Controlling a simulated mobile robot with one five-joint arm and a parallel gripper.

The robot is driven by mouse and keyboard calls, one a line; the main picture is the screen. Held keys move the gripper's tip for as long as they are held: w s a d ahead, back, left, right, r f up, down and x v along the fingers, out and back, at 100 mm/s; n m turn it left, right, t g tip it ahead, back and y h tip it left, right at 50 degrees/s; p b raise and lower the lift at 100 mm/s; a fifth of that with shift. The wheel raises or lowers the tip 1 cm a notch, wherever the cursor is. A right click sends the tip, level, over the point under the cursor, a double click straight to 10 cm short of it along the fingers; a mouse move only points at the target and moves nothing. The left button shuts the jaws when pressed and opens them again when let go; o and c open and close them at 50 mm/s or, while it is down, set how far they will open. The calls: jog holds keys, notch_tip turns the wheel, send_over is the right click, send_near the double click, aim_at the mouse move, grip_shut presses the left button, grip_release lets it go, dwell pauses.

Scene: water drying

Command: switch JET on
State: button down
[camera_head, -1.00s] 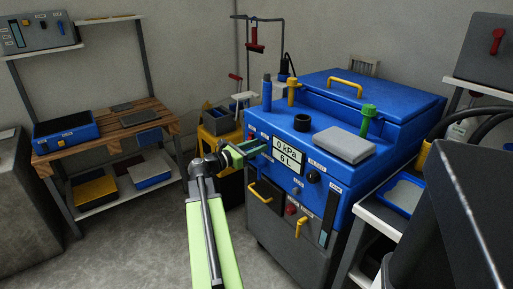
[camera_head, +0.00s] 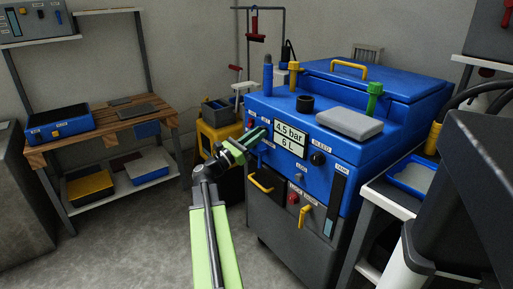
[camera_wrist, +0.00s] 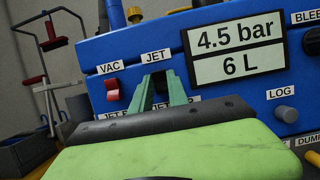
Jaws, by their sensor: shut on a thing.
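The blue machine (camera_head: 330,150) stands at centre right, with a display (camera_head: 290,138) reading 4.5 bar and 6 L; the display (camera_wrist: 235,50) is sharp in the wrist view. The JET label (camera_wrist: 155,56) sits right above my gripper's fingertips (camera_wrist: 158,80). My gripper (camera_head: 257,134) is against the machine's front panel, left of the display. Its green fingers are shut on the JET switch, which they mostly hide. Its position cannot be made out.
The red VAC switch (camera_wrist: 112,90) is close on the left of my fingers. The grey LOG knob (camera_wrist: 286,114) and black BLEED knob (camera_head: 318,158) are to the right. A yellow handle (camera_head: 261,184) juts out below. A wooden bench (camera_head: 110,130) stands at left.

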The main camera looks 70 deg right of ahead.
jog(key=shift+w+d+f+h+b, duration=0.15)
jog(key=shift+h+b, duration=0.25)
jog(key=shift+h, duration=0.2)
jog(key=c, duration=1.3)
grip_release()
jog(key=shift+g, duration=0.3)
